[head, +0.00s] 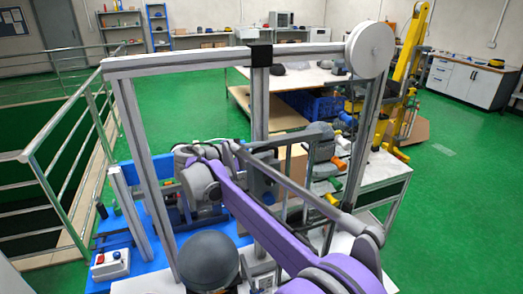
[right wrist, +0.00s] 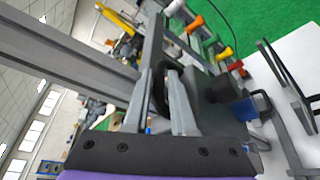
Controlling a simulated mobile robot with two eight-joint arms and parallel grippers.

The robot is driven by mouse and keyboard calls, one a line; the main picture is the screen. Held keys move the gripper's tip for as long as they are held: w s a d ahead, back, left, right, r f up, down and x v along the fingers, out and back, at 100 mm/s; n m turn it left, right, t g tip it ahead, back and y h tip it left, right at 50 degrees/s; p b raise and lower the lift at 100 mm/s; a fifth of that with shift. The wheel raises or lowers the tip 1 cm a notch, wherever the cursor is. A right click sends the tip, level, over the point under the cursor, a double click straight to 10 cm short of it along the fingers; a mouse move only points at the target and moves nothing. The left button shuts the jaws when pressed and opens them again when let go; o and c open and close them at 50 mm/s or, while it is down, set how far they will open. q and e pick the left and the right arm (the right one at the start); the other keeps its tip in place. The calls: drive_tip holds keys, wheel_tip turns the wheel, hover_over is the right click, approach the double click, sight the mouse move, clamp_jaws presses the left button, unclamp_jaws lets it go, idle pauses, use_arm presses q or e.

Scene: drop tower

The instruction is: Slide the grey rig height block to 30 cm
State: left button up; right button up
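The rig is a tall grey frame with a crossbeam (head: 200,61) and a white wheel (head: 371,49) at its top right. A dark grey block, seemingly the height block (head: 262,184), sits low by the middle post, partly hidden by my purple right arm. In the right wrist view a dark grey block (right wrist: 215,102) with a dark blue knob (right wrist: 243,111) is just right of my right gripper (right wrist: 160,76). No height scale is readable. My left gripper is out of view.
A dark round dome (head: 208,260) stands in front of the rig. A control box (head: 110,264) with a red button is at the left on the blue base. Coloured-handled tools (head: 335,183) hang at the right. A metal railing (head: 60,205) runs along the left.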

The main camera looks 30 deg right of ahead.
drive_tip(key=shift+a, duration=0.15)
drive_tip(key=v, duration=1)
drive_tip(key=shift+a+b, duration=0.3)
drive_tip(key=shift+b, duration=0.1)
drive_tip(key=s+f+m+y, duration=0.2)
drive_tip(key=s+f+y, duration=0.5)
drive_tip(key=s+f, duration=0.5)
drive_tip(key=s+a+f+m+t+y, duration=0.2)
drive_tip(key=s+a+f+y, duration=0.2)
drive_tip(key=f, duration=0.4)
drive_tip(key=s+a+f+m+t+y, duration=0.1)
drive_tip(key=s+a+f+m+y, duration=0.2)
drive_tip(key=s+a+f, duration=0.3)
drive_tip(key=s+f+y, duration=0.1)
drive_tip(key=s+f, duration=0.2)
drive_tip(key=shift+s+a+f+m+t, duration=0.2)
drive_tip(key=shift+f+m+t, duration=0.1)
drive_tip(key=shift+t, duration=0.1)
